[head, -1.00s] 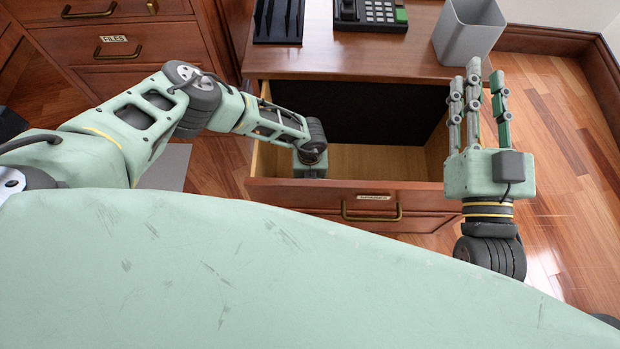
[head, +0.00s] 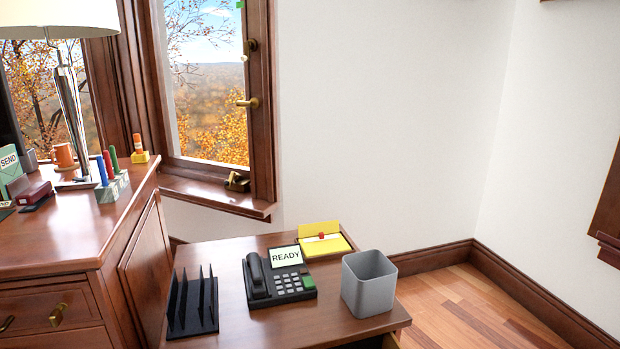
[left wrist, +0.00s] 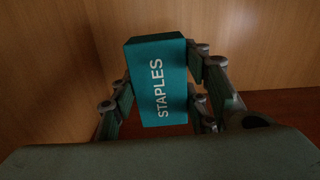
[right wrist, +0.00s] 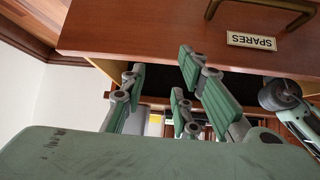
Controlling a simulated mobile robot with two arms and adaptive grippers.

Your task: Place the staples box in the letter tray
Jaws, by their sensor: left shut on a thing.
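The teal staples box (left wrist: 158,55) with white lettering shows in the left wrist view. My left gripper (left wrist: 160,90) is shut on it, with fingers on both sides, among wooden walls. My right gripper (right wrist: 165,88) is open and empty in front of a drawer front (right wrist: 170,35) labelled SPARES. Neither gripper shows in the head view. A black rack (head: 193,310) with upright dividers stands on the low cabinet in the head view; I cannot tell whether it is the letter tray.
A phone (head: 280,278), a yellow card box (head: 323,242) and an open grey bin (head: 368,284) share the cabinet top with the rack. A desk (head: 60,230) with a lamp (head: 70,105) and pen holder (head: 112,187) stands left. Part of the floor (head: 470,310) is clear at right.

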